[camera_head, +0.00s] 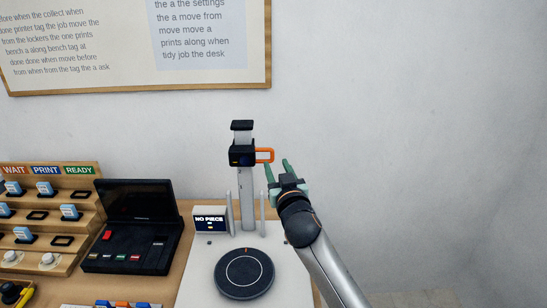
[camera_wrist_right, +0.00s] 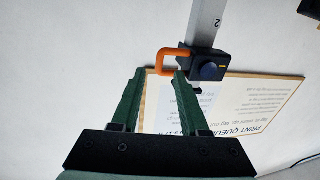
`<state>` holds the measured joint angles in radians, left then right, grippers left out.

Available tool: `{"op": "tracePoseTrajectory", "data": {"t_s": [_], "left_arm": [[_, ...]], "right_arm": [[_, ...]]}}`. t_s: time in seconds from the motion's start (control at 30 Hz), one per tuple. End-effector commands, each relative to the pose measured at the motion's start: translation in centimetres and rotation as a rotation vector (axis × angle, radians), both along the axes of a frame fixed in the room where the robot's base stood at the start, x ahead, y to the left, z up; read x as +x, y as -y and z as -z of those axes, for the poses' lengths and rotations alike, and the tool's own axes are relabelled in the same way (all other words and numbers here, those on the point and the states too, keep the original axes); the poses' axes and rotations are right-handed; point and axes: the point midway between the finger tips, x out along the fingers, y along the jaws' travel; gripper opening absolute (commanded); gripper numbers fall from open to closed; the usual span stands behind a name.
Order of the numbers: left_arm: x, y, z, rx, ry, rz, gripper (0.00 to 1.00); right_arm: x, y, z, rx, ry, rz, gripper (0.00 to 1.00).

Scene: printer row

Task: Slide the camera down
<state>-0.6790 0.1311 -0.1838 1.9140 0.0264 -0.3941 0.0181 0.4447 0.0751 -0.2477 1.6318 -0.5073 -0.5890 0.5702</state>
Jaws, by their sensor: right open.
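The black camera (camera_head: 241,153) sits high on a pale upright post (camera_head: 246,200), with an orange loop handle (camera_head: 265,155) on its right side. In the right wrist view the camera (camera_wrist_right: 207,65) has a dark knob, and its orange handle (camera_wrist_right: 175,62) lies just beyond the fingertips. My right gripper (camera_head: 277,169) is open and empty, just below and right of the handle. It also shows in the right wrist view (camera_wrist_right: 160,85), with its green fingers apart. Whether a finger touches the handle I cannot tell. My left gripper is out of view.
A round dark turntable (camera_head: 244,274) lies on the white base below the post. Two thin grey rods and a "NO PIECE" display (camera_head: 210,220) stand near the post's foot. An open black case (camera_head: 133,228) and a stepped wooden rack (camera_head: 40,222) are at left. The right side is bare wall.

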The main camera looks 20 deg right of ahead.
Motion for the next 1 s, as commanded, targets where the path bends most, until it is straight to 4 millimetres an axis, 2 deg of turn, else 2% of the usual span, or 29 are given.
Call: {"op": "tracePoseTrajectory", "data": {"t_s": [0.1,0.33,0.5,0.8,1.0], "left_arm": [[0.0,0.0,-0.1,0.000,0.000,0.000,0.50],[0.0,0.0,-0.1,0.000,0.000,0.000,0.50],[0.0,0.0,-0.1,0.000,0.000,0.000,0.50],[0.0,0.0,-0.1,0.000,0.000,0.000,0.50],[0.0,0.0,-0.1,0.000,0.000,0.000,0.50]], "right_arm": [[1.8,0.1,-0.1,-0.001,0.000,0.000,0.44],[4.1,0.3,-0.1,-0.001,0.001,0.000,0.44],[4.9,0.4,0.0,-0.001,0.000,-0.001,0.44],[5.0,0.4,0.0,0.000,0.001,-0.001,0.44],[4.9,0.4,0.0,0.000,0.000,-0.001,0.22]]}}
